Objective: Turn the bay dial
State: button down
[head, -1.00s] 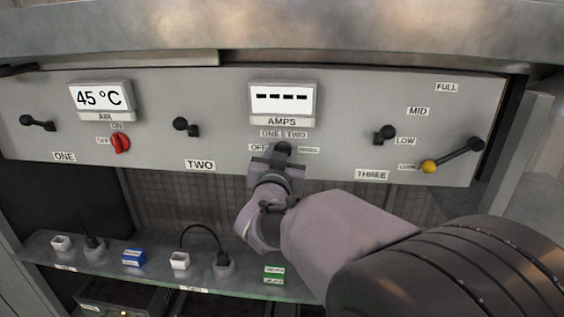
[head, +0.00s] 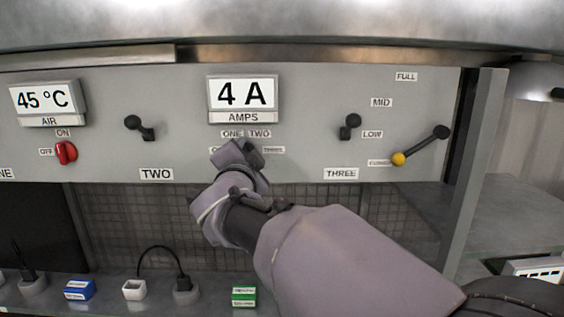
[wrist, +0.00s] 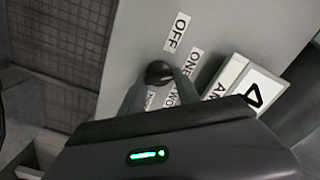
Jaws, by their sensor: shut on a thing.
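The bay dial is a dark round knob (wrist: 158,72) on the grey panel, below the AMPS display (head: 242,93), which reads 4 A. Labels OFF, ONE, TWO and THREE stand around it; in the wrist view OFF (wrist: 177,32) and ONE (wrist: 193,63) are clear. My gripper (head: 248,153) is at the dial in the head view, tilted, and covers most of it and the OFF label. In the wrist view my gripper's fingers (wrist: 158,85) are shut on the dial, one on each side. Which label the dial points at cannot be told.
A red AIR switch (head: 66,152) is at the left under the 45 °C display (head: 45,98). Black levers marked TWO (head: 138,128) and THREE (head: 349,127) flank the dial. A yellow-tipped lever (head: 420,146) is at the right. A shelf below holds plugs and blocks.

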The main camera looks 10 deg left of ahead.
jog(key=shift+m+b, duration=0.35)
jog(key=shift+m, duration=0.25)
jog(key=c, duration=0.9)
grip_release()
jog(key=b+v, duration=0.1)
jog(key=v, duration=1.6)
jog(key=shift+s, duration=0.2)
